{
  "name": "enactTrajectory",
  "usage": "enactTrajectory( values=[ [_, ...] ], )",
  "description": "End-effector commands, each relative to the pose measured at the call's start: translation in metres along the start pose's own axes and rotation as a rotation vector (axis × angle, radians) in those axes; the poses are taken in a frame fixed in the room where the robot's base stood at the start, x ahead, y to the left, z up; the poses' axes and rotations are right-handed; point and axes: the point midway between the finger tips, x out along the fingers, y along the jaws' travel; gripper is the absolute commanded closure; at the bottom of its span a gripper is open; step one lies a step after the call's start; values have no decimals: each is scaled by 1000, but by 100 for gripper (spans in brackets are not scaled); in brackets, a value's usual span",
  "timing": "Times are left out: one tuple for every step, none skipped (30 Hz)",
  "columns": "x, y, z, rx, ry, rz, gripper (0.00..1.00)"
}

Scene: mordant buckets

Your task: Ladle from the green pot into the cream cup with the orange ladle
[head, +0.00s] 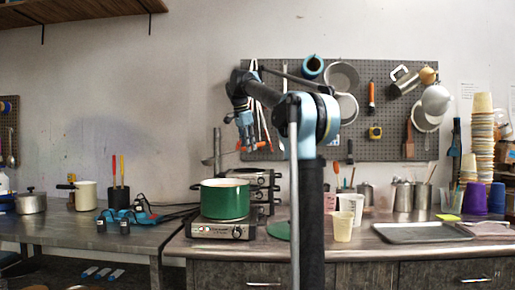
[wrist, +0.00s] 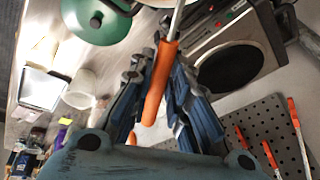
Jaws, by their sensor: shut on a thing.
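My gripper (head: 243,143) is above and slightly right of the green pot (head: 224,200). It is shut on the orange ladle, whose orange handle (wrist: 160,82) lies between the fingers (wrist: 158,92) in the wrist view. The ladle's grey shaft (wrist: 177,20) runs to the top edge there; I cannot see its bowl. The pot stands uncovered on a hotplate, with reddish-brown contents at its rim. The cream cup (head: 343,227) stands upright on the counter to the right; it also shows in the wrist view (wrist: 80,92).
The green lid (head: 279,230) lies between hotplate (head: 222,229) and cup. A metal tray (head: 422,233) is farther right. White cups (head: 351,205) stand behind the cream cup. A pegboard (head: 372,100) with hanging tools is behind my arm. A second hotplate stands behind the pot.

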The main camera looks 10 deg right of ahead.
Motion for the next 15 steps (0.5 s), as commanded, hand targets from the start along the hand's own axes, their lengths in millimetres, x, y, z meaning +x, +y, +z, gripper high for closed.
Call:
enactTrajectory(
  values=[
    [1, 1, -3, 5, 1, 1, 100],
    [2, 2, -5, 7, 1, 2, 100],
    [2, 2, -8, 10, 1, 3, 100],
    [3, 3, -9, 12, 2, 4, 100],
    [3, 3, -11, 14, 2, 5, 100],
    [4, 4, -12, 16, 2, 5, 100],
    [4, 4, -14, 17, 3, 6, 100],
    [4, 4, -14, 18, 3, 6, 100],
    [4, 4, -15, 19, 3, 6, 100],
    [5, 5, -16, 20, 3, 7, 100],
    [5, 5, -16, 21, 3, 7, 100],
    [5, 5, -17, 21, 3, 7, 100],
    [6, 5, -17, 22, 3, 7, 100],
    [6, 5, -17, 22, 4, 7, 100],
    [7, 5, -17, 22, 4, 7, 100]
  ],
)
